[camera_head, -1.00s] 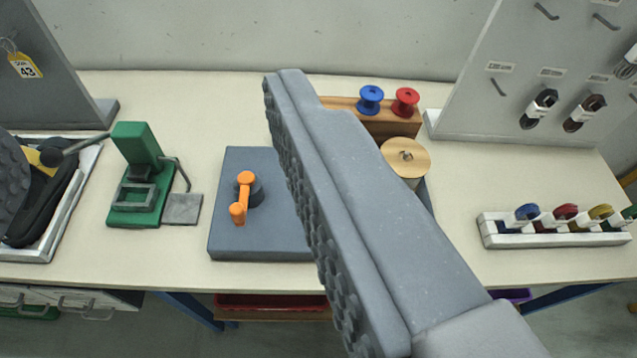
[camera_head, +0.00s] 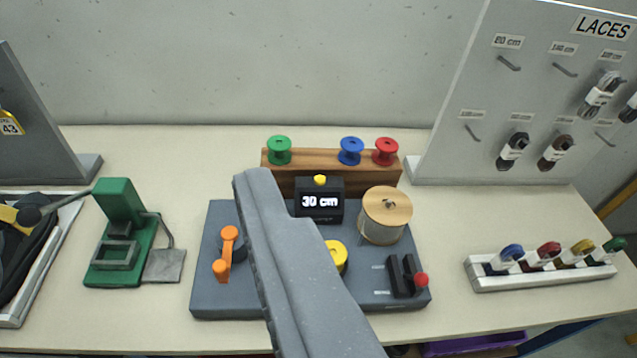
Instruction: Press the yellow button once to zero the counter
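The counter (camera_head: 319,205) is a black box at the back of a grey base board, and its display reads "30 cm". The small yellow button (camera_head: 320,180) sits on its top and is in clear view. My gripper (camera_head: 257,178) shows as one long grey finger reaching up from the bottom of the picture. Its tip appears left of the counter and apart from the button in the picture; the depth between them is hard to judge. I see no second finger and nothing held.
The base board (camera_head: 205,290) also bears an orange crank (camera_head: 227,253), a yellow round part (camera_head: 337,256) partly behind my finger, a wooden spool (camera_head: 385,215) and a red-knobbed lever (camera_head: 405,276). A spool rack (camera_head: 340,160) stands behind. A green device (camera_head: 120,235) stands left.

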